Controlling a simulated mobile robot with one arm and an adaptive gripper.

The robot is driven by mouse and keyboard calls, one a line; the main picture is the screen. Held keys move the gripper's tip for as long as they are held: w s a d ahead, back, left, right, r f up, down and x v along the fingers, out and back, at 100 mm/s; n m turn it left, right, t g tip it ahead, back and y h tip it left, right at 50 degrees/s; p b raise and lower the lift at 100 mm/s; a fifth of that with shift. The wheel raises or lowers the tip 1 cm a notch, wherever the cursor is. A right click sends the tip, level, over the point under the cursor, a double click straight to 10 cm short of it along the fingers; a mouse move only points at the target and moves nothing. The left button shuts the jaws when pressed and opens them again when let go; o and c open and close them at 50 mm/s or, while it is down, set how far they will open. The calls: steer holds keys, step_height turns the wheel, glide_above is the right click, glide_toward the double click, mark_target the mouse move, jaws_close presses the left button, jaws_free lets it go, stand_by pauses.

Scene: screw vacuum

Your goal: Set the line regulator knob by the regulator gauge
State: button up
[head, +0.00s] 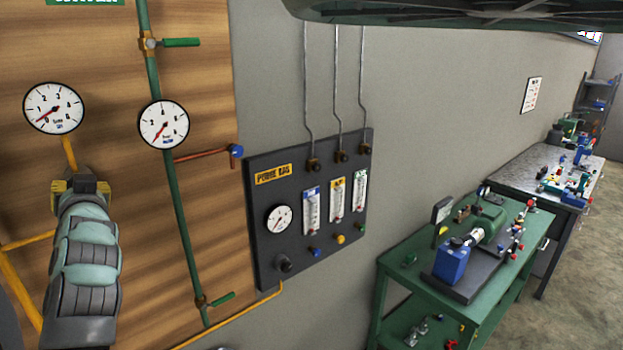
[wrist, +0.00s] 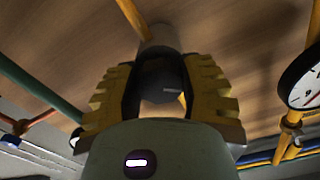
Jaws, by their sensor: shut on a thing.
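My gripper (head: 83,184) is at the wooden board on the left of the head view, just below a round white gauge (head: 53,108). This gauge sits at the upper end of a short yellow pipe (head: 69,153). Its red needle points to the lower left, near 0. In the wrist view my gripper's yellow fingers (wrist: 160,95) are shut around a dark grey round knob (wrist: 161,77). My gripper hides the knob in the head view. A gauge (wrist: 303,82) is cut off at the right of the wrist view; I cannot tell which one it is.
A second gauge (head: 164,124) is on a green vertical pipe (head: 178,215) with green valve handles, right of my gripper. A dark purge panel (head: 310,212) hangs further right. A green cart (head: 400,285) and a grey bench (head: 566,174) stand beyond it.

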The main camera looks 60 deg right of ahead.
steer(key=m+b, duration=0.2)
steer(key=m, duration=0.1)
steer(key=shift+f+m+b, duration=0.2)
steer(key=shift+m+b, duration=0.1)
steer(key=shift+b, duration=0.1)
steer(key=shift+r+m+b, duration=0.15)
steer(key=shift+m+b, duration=0.6)
steer(key=shift+m, duration=0.45)
steer(key=o, duration=1.2)
steer(key=shift+s, duration=0.1)
steer(key=v, duration=0.7)
